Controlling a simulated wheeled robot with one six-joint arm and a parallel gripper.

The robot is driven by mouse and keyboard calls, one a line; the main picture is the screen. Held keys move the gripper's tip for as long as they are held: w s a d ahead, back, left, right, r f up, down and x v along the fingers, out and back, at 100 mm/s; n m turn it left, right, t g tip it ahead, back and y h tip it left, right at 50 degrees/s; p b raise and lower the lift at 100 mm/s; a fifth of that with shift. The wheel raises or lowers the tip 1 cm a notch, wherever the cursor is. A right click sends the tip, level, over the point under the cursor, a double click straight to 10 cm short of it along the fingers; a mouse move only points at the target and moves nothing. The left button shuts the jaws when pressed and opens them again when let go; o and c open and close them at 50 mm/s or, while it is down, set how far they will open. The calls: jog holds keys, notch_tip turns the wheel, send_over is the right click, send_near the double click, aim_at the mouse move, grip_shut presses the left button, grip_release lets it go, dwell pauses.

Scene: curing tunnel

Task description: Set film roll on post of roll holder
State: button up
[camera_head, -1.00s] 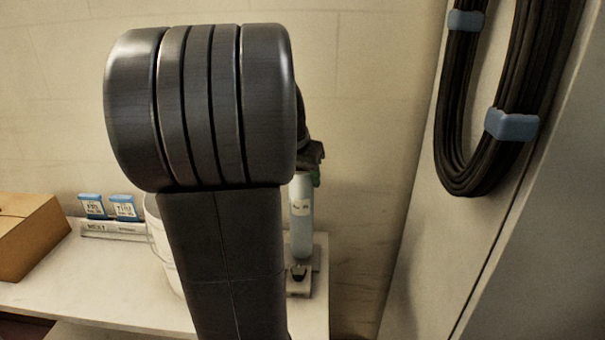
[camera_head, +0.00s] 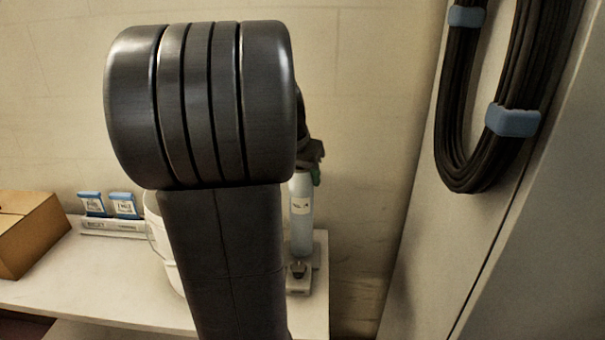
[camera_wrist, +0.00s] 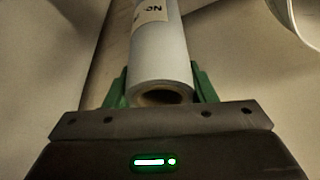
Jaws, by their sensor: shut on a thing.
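The film roll (camera_head: 301,220) is a pale blue-white cylinder with a small label, standing about upright above the shelf in the head view. My gripper (camera_head: 312,165) is at its upper end, partly hidden behind my arm. In the wrist view the green fingers of my gripper (camera_wrist: 160,88) are shut on the roll (camera_wrist: 172,50), one on each side, with its open hollow end facing the camera. I cannot tell whether the post is inside the roll.
A white bucket (camera_head: 162,245) stands left of the roll, mostly behind my arm. Blue-topped cards (camera_head: 107,205) in a rack and a brown box (camera_head: 30,230) are farther left on the white shelf (camera_head: 90,285). Black cable (camera_head: 465,130) hangs on the right panel.

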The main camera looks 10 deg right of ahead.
jog(key=shift+f+b, duration=0.45)
jog(key=shift+f, duration=0.15)
dwell(0.4)
jog(key=o, duration=1.3)
jog(key=shift+c, duration=0.2)
jog(key=p+v, duration=0.1)
jog(key=v, duration=1.3)
jog(key=shift+f, duration=0.1)
jog(key=x, duration=1.3)
jog(key=shift+w+d+f+b, duration=0.1)
jog(key=shift+w+f+b, duration=0.05)
jog(key=shift+f+b, duration=0.25)
jog(key=shift+r, duration=0.25)
